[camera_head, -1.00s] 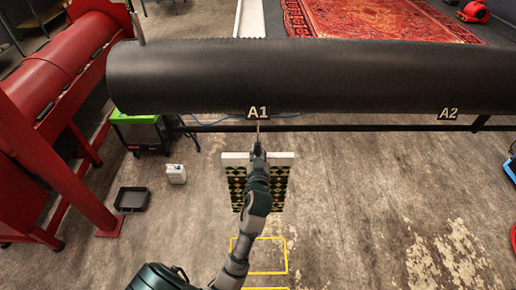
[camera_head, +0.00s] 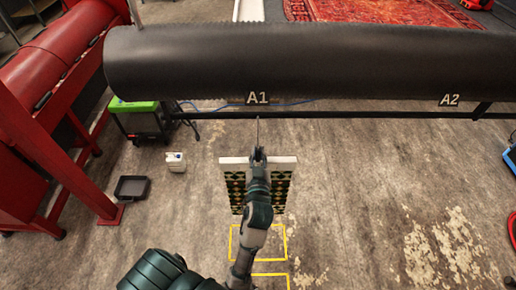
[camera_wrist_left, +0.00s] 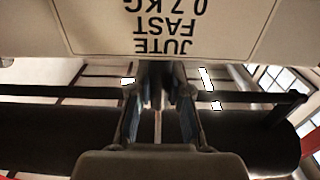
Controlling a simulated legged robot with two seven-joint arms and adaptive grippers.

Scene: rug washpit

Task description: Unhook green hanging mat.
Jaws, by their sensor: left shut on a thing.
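The hanging mat (camera_head: 284,190) has a dark green, black and yellow diamond pattern under a pale top bar (camera_head: 285,163). It hangs below the black rail (camera_head: 350,114), partly hidden behind my left arm. A thin hanger wire (camera_head: 258,130) rises from my left gripper (camera_head: 258,152) toward the rail under label A1. I cannot tell whether its tip touches the rail. My left gripper is shut on the hanger just above the top bar. In the left wrist view, the fingers (camera_wrist_left: 160,115) flank a thin rod, beside a pale panel (camera_wrist_left: 160,30) reading "JUTE FAST 0.7 KG" upside down. My right gripper is not visible.
A large black roller (camera_head: 350,68) spans the view above the rail, with labels A1 and A2 (camera_head: 449,100). A red machine (camera_head: 45,95), a black tray (camera_head: 132,187) and a white jug (camera_head: 176,162) are at left. Yellow floor outlines (camera_head: 285,243) lie below.

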